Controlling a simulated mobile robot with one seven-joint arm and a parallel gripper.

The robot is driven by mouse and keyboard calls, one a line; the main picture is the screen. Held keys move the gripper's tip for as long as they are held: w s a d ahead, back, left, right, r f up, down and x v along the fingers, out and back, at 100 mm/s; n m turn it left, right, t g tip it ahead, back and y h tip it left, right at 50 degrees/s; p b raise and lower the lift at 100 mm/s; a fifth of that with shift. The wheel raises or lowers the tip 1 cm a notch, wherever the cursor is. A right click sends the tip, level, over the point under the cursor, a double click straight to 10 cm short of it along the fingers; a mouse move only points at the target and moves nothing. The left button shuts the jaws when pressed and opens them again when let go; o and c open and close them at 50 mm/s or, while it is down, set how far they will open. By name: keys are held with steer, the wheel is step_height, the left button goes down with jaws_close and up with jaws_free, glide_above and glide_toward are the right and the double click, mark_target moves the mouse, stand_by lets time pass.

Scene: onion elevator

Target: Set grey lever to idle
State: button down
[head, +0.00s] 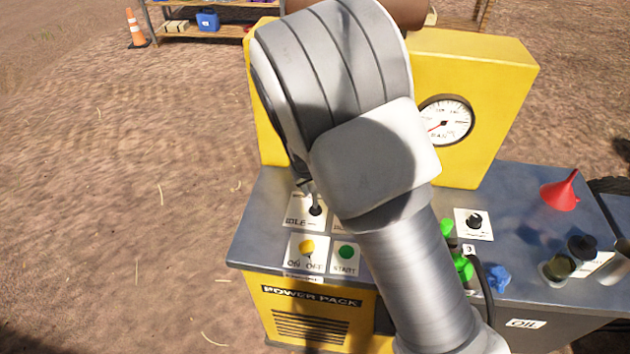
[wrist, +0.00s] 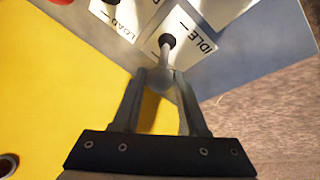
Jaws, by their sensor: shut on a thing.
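The grey lever (wrist: 167,56) rises from a black round base on a white plate marked IDLE (wrist: 199,48) in the wrist view. My gripper (wrist: 164,80) has its two fingertips closed around the top of the lever. In the head view the IDLE plate (head: 297,221) lies on the grey panel (head: 262,215), with the black lever base on it. My arm covers most of my gripper and the lever there. I cannot tell exactly how far the lever is tilted.
A plate marked LOAD (wrist: 125,20) is beside the IDLE plate. A yellow ON/OFF knob (head: 307,246) and green START button (head: 346,251) sit nearer the front. A yellow housing with a gauge (head: 445,121) stands behind; a red funnel (head: 561,193) is at right.

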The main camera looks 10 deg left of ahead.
steer(key=shift+s+f, duration=0.4)
steer(key=shift+s, duration=0.35)
steer(key=shift+s+f, duration=0.1)
steer(key=shift+c, duration=2.3)
jaws_free()
steer(key=shift+r, duration=0.25)
steer(key=v, duration=1.7)
steer(key=shift+r, duration=0.1)
